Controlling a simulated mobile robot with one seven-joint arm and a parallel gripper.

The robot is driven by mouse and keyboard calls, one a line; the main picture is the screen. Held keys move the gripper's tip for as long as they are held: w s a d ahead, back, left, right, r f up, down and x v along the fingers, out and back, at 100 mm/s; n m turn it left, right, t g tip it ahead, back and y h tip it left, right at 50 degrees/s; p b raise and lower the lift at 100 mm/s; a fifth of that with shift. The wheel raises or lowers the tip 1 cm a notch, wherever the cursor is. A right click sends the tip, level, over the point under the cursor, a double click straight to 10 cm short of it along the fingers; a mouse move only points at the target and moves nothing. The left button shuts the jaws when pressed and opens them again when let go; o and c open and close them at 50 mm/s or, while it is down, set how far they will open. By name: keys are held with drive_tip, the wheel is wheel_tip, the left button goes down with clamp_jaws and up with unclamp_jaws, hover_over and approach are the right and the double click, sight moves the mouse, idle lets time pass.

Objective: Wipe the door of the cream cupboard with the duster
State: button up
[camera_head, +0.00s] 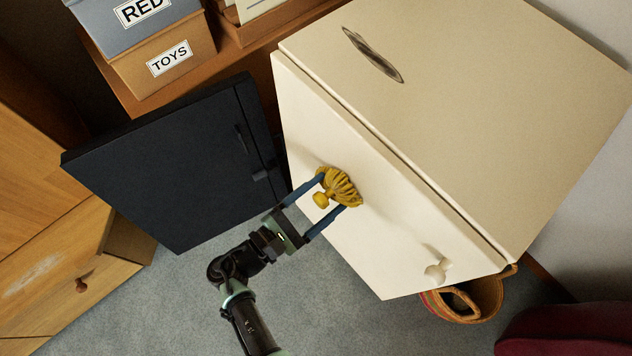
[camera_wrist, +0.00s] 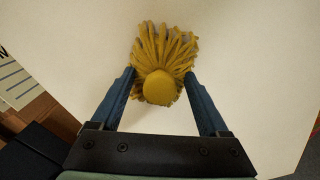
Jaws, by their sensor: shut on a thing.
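The cream cupboard (camera_head: 480,110) stands at the right in the head view, with its door (camera_head: 370,235) facing my arm. A round cream knob (camera_head: 437,270) is at the door's lower right. My gripper (camera_head: 332,198) is shut on the yellow duster (camera_head: 343,188), a knob-handled thing with stringy strands. The strands are up against the door or very close to it; I cannot tell which. In the wrist view my gripper (camera_wrist: 172,88) has a blue finger on each side of the duster (camera_wrist: 164,50), with the pale door surface (camera_wrist: 255,60) behind it.
A dark navy cabinet (camera_head: 170,165) stands left of the cupboard. Boxes marked RED (camera_head: 140,20) and TOYS (camera_head: 165,60) sit on a wooden shelf behind. A woven basket (camera_head: 480,297) is by the cupboard's lower right. A wooden drawer unit (camera_head: 60,260) is at left. Grey carpet (camera_head: 170,300) is open between.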

drive_tip(key=shift+s+d+r, duration=0.1)
drive_tip(key=shift+d, duration=0.15)
drive_tip(key=shift+w+a+b, duration=0.4)
drive_tip(key=shift+w+a, duration=0.05)
drive_tip(key=shift+w, duration=0.25)
drive_tip(key=shift+w+a+b, duration=0.4)
drive_tip(key=shift+w, duration=0.25)
drive_tip(key=shift+w+a, duration=0.1)
drive_tip(key=shift+w, duration=0.15)
drive_tip(key=shift+c, duration=0.6)
drive_tip(key=shift+w+a, duration=0.1)
drive_tip(key=shift+w, duration=0.15)
drive_tip(key=shift+r, duration=0.1)
drive_tip(key=shift+v, duration=3.15)
drive_tip(key=shift+s, duration=0.1)
drive_tip(key=shift+v, duration=1.45)
